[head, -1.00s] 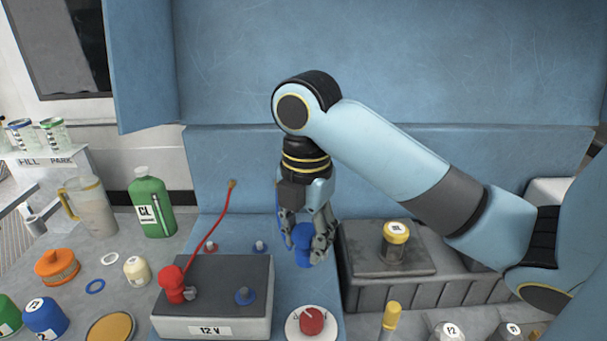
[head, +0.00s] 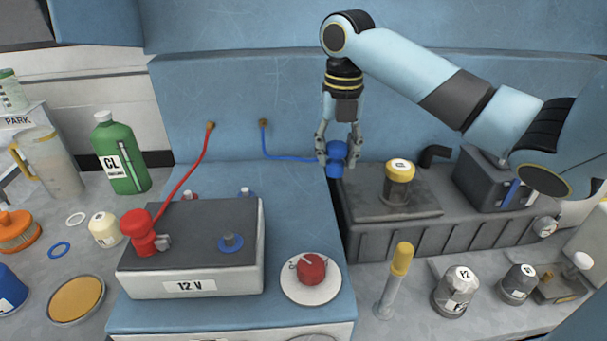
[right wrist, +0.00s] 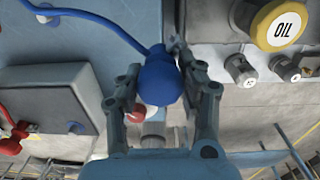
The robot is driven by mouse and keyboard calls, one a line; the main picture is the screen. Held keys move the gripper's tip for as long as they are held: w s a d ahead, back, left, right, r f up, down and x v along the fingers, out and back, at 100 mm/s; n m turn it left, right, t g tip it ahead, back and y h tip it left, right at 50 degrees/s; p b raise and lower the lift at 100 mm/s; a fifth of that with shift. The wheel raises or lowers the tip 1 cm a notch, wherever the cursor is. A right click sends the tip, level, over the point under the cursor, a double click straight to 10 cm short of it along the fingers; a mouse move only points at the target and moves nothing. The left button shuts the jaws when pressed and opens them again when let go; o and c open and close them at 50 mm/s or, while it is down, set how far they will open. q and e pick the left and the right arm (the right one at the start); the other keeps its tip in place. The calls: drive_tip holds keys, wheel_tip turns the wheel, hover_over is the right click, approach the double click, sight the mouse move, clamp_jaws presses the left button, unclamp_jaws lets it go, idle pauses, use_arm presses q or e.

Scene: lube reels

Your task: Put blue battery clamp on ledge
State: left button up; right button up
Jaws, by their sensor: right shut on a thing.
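The blue battery clamp (head: 336,153) is held in my right gripper (head: 337,160), which is shut on it. A blue cable runs from the clamp to a socket in the blue back panel. The clamp hangs above the gap between the blue ledge (head: 300,215) and the dark engine block (head: 400,225). The right wrist view shows the clamp (right wrist: 158,80) between the two fingers, with the cable leading to the upper left. I cannot tell whether the clamp touches anything below. My left gripper is not in view.
A 12 V battery (head: 195,245) stands on the ledge with a red clamp (head: 143,232) on its left post and a blue-ringed post (head: 230,242) at right. A red dial (head: 311,270) sits in front. An oil-capped filler (head: 399,185) stands right of the gripper.

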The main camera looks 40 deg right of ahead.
drive_tip(key=w+a+f, duration=0.1)
drive_tip(key=w, duration=0.1)
drive_tip(key=w+a+f, duration=0.1)
drive_tip(key=w+f, duration=0.2)
drive_tip(key=w, duration=0.2)
drive_tip(key=shift+a+f, duration=0.25)
drive_tip(key=shift+a, duration=0.15)
wheel_tip(320, 180, down, 3)
drive_tip(key=shift+f, duration=0.2)
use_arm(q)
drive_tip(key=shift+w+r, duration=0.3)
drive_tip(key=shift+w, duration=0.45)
use_arm(e)
drive_tip(key=shift+f, duration=0.3)
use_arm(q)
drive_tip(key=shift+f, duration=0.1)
use_arm(e)
drive_tip(key=shift+f, duration=0.15)
drive_tip(key=o, duration=1.2)
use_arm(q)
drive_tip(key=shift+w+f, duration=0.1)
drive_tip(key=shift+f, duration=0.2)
use_arm(e)
wheel_tip(320, 180, up, 12)
drive_tip(key=shift+r, duration=0.2)
drive_tip(key=shift+s+f, duration=0.1)
